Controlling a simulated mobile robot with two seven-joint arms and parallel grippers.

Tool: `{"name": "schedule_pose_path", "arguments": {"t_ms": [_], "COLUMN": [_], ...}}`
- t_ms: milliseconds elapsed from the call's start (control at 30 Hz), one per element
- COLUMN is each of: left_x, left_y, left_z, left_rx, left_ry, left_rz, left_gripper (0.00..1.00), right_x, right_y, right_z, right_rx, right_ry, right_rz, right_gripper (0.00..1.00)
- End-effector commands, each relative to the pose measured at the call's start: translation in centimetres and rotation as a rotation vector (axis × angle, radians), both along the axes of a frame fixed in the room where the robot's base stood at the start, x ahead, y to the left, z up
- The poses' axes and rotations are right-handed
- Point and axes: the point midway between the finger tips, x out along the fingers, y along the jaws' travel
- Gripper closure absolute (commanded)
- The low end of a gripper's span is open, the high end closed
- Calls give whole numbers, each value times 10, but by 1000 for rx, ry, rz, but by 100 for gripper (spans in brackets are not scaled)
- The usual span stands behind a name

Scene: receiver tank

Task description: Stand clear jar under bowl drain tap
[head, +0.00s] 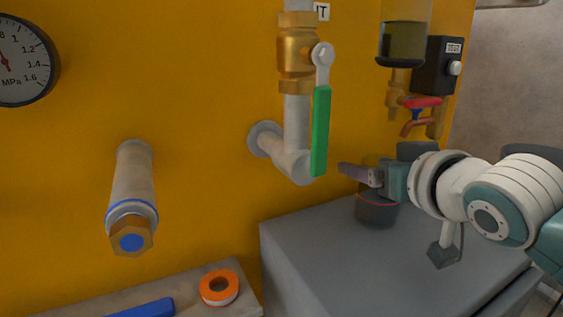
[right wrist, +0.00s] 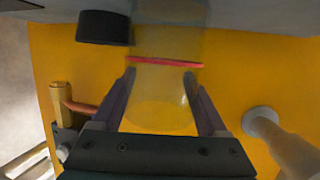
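The clear jar (head: 377,212), with a red line around it, is upright at the grey cabinet top. In the right wrist view, the jar (right wrist: 163,95) is between the two fingers of my right gripper (right wrist: 160,75), close against both sides. In the head view my right gripper (head: 358,173) is at the jar's upper part and hides some of it. The bowl (head: 403,42), holding dark liquid, hangs above. The drain tap (head: 420,103) has a red handle and a copper spout, above and right of the jar in the picture. My left gripper is out of view.
The grey cabinet top (head: 320,250) is mostly clear. A pipe with a green-handled valve (head: 320,130) stands left of my gripper. A dark cylinder (right wrist: 104,27) is near the jar. An orange tape roll (head: 219,288) lies on a ledge at lower left.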

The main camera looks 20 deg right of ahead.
Motion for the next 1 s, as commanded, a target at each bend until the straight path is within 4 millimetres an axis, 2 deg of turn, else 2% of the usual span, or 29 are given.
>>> {"name": "schedule_pose_path", "arguments": {"t_ms": [33, 200, 533, 667, 1000], "left_x": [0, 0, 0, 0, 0], "left_y": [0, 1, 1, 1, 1], "left_z": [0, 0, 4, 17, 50], "left_rx": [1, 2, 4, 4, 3], "left_ry": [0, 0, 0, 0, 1], "left_rz": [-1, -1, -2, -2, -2], "left_gripper": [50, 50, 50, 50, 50], "right_x": [0, 0, -4, -22, -88], "right_y": [0, 0, 1, 4, 14], "right_z": [0, 0, 4, 11, 33], "right_rx": [0, 0, 0, 1, 2], "right_ry": [1, 0, 2, 4, 4], "right_rz": [0, 0, 0, 1, -2], "right_gripper": [19, 0, 0, 0, 0]}}
